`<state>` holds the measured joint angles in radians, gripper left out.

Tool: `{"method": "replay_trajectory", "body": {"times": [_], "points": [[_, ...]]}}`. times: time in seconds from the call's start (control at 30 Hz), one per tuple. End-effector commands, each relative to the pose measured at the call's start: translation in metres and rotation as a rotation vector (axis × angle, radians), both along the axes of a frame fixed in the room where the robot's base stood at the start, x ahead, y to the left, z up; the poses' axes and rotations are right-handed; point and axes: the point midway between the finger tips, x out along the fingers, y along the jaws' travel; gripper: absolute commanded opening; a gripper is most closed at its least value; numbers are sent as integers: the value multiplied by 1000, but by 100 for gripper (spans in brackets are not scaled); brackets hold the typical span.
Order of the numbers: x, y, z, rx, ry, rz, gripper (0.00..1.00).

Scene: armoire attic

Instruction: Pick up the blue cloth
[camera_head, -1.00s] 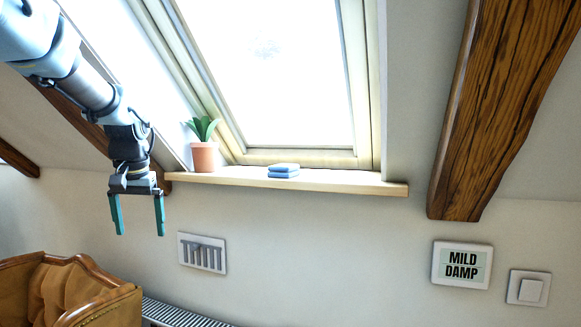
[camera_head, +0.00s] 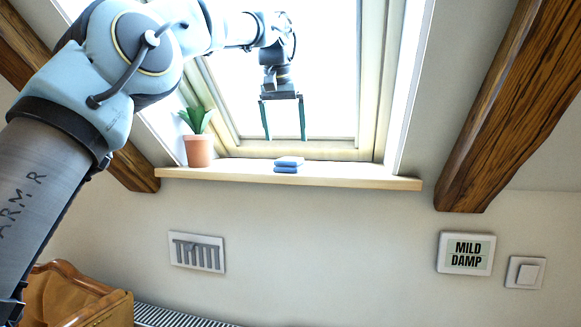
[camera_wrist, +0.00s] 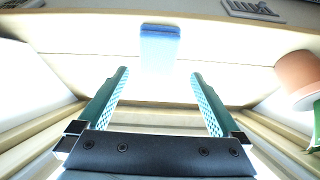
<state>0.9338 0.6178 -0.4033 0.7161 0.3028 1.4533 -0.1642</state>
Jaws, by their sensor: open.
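The blue cloth (camera_head: 287,165) lies folded in a small stack on the wooden window sill, a little right of the potted plant in the head view. In the wrist view the cloth (camera_wrist: 160,45) is at the top centre, beyond the fingertips and between their lines. My gripper (camera_head: 285,139) points down in front of the window, just above the cloth in the head view. Its two teal fingers are spread and empty. In the wrist view the open gripper (camera_wrist: 159,75) shows the sill between its fingers, apart from the cloth.
A potted plant (camera_head: 199,152) stands on the sill (camera_head: 350,180) to the left, and the sill right of the cloth is bare. The window frame (camera_head: 300,152) rises behind.

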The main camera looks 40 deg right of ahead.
Motion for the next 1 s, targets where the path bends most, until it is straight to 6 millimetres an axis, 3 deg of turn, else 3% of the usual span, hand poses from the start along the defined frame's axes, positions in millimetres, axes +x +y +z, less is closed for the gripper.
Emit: {"method": "replay_trajectory", "body": {"times": [0.6,0.87,1.0], "points": [[8,-21,-64,1,1,0,100],[9,-23,-68,-2,0,1,100],[9,-23,-68,-2,-1,1,88]]}}
